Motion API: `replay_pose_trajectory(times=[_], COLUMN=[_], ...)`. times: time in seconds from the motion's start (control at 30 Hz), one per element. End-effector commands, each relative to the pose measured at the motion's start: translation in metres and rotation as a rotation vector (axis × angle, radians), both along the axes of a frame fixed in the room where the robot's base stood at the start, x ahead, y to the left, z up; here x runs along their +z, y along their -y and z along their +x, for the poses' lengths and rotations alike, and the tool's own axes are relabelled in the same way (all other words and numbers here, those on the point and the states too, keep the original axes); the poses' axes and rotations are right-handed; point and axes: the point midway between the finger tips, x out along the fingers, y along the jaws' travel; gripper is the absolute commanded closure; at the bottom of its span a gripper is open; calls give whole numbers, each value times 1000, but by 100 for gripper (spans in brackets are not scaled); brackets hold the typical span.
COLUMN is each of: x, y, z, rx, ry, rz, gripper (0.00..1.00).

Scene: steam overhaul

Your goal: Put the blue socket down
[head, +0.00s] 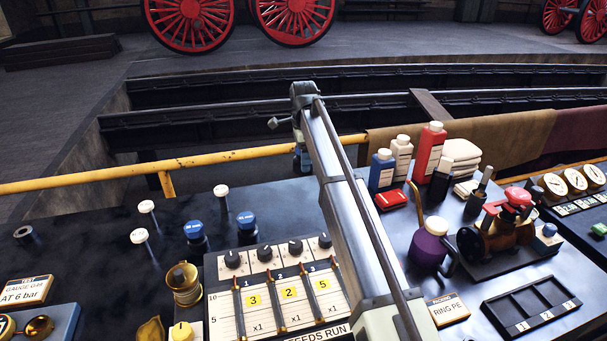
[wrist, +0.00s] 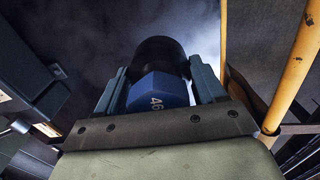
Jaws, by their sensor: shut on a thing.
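The blue socket (wrist: 158,90), marked 46, sits between the two fingers of my gripper (wrist: 160,84) in the wrist view. A dark rounded part shows just beyond its blue face. My gripper is shut on it. In the head view my gripper (head: 301,160) is at the far edge of the bench, by the yellow rail, mostly hidden by my arm. Two other blue-topped sockets, one at left (head: 194,230) and one at right (head: 247,220), stand on the dark bench (head: 100,235). Whether the held socket touches the bench cannot be told.
A numbered lever panel (head: 262,300) is in front. The yellow rail (head: 100,180) runs along the back. Bottles (head: 430,150), a purple can (head: 428,248) and an empty tray (head: 530,305) are at right.

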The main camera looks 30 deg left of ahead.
Motion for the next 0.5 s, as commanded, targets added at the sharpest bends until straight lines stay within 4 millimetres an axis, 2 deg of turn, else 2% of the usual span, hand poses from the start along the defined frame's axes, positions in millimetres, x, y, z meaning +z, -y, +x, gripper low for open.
replay_pose_trajectory(times=[0.03, 0.2, 0.4, 0.5], x=[13, 41, 59, 62], y=[-1, -1, -1, -4], z=[1, 1, 0, -4], rx=[0, 0, 1, 6], ry=[2, 2, 1, -1], rz=[2, 1, 1, -1], gripper=[86, 86, 86, 86])
